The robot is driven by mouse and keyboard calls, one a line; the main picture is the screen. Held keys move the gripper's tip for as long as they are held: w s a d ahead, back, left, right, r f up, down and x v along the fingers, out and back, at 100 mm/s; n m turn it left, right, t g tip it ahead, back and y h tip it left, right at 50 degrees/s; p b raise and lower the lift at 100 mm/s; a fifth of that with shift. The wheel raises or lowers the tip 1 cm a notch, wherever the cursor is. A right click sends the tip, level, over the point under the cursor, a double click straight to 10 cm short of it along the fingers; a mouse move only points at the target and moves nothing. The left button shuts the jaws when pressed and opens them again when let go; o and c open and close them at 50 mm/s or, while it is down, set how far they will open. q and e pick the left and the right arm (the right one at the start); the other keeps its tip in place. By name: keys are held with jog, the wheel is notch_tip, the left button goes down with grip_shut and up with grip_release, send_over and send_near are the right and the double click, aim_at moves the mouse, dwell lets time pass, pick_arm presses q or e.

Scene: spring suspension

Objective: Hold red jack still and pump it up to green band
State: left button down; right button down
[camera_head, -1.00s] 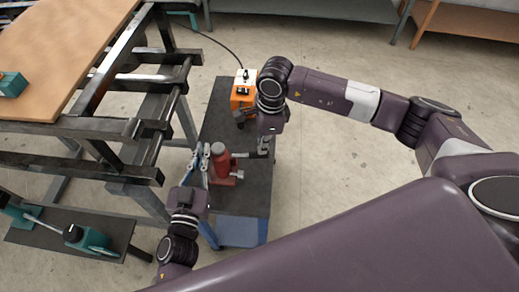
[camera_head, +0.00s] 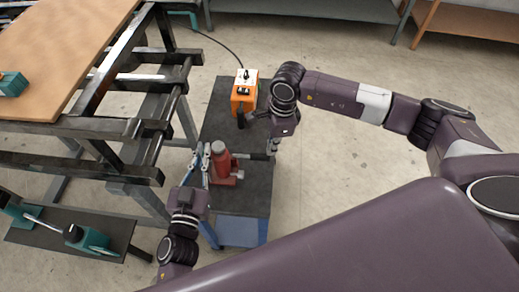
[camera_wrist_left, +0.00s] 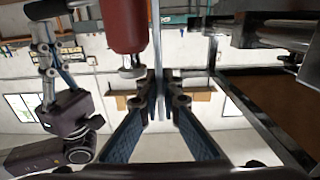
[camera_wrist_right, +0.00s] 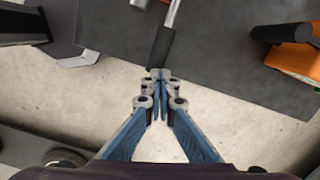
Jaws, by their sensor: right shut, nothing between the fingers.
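The red jack (camera_head: 221,165) stands on the dark top of a low blue cart. Its upper part looks grey, and no green band can be made out. A pump handle with a black grip (camera_head: 256,156) sticks out to the right; the grip also shows in the right wrist view (camera_wrist_right: 162,46). My left gripper (camera_head: 202,150) is close beside the jack's left side. In the left wrist view the red body (camera_wrist_left: 124,25) is beside the fingers, not clearly between them. My right gripper (camera_wrist_right: 160,75) is shut and empty at the grip's end; contact cannot be told.
An orange box (camera_head: 244,95) with a black cable stands at the back of the cart (camera_head: 238,202). A steel-framed bench (camera_head: 60,132) is close on the left, with teal jacks (camera_head: 88,238) on a low shelf. Open floor lies to the right.

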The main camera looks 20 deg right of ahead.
jog(key=shift+s+d+f, duration=0.1)
jog(key=shift+s+d, duration=0.05)
notch_tip(320, 180, up, 12)
jog(key=d, duration=0.1)
dwell(0.5)
dwell(1.1)
jog(key=a, duration=0.1)
jog(key=a+f, duration=0.1)
jog(key=a, duration=0.1)
jog(key=shift+w+a+f, duration=0.2)
jog(key=shift+w+f, duration=0.1)
jog(key=shift+f, duration=0.1)
